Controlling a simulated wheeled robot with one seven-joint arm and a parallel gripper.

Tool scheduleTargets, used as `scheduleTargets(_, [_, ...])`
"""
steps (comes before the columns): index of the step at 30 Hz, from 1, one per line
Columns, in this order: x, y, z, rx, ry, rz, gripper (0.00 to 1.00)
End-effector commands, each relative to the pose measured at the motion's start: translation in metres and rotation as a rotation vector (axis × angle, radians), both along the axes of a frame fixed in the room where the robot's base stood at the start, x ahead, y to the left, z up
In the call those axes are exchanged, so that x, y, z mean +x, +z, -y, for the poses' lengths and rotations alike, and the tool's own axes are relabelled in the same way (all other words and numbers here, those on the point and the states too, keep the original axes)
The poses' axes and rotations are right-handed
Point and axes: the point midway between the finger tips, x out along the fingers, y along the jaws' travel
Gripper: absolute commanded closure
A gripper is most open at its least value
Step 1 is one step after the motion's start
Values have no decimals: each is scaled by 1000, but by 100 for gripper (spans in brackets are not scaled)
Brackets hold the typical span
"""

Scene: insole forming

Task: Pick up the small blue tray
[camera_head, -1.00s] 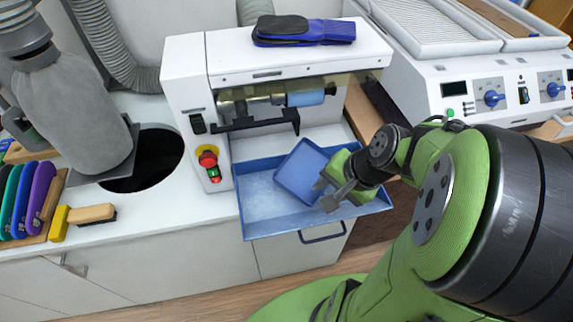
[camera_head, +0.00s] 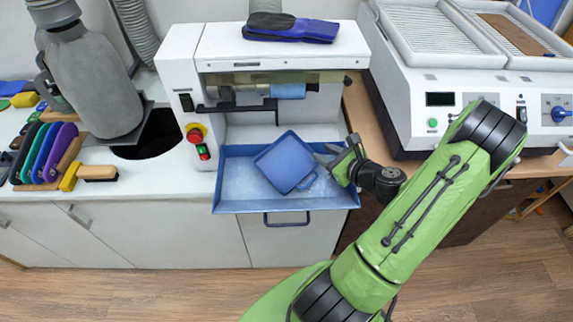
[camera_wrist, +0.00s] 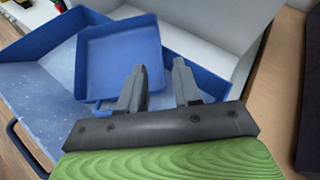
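The small blue tray (camera_head: 286,163) lies tilted at an angle inside the larger blue drawer-like tray (camera_head: 233,192) below the white machine. My gripper (camera_head: 334,162) is just right of the small tray, at the right side of the larger tray. In the wrist view the small blue tray (camera_wrist: 119,62) is ahead and left of the fingers. My gripper (camera_wrist: 160,80) is open there, with a gap between its two fingers and nothing between them. The left finger overlaps the small tray's near right edge in the picture; I cannot tell whether they touch.
The white machine (camera_head: 250,42) stands over the larger tray, with blue insoles (camera_head: 290,28) on top. A white unit with dials (camera_head: 470,90) stands at the right. Brushes (camera_head: 97,172) and coloured insoles (camera_head: 50,150) are at the left. Floor is clear in front.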

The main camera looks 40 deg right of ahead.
Motion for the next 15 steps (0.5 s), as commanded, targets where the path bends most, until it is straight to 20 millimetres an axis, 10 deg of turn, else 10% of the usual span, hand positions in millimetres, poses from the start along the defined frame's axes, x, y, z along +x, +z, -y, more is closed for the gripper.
scheduleTargets(15, [76, -32, 0, -2, 3, 0, 67])
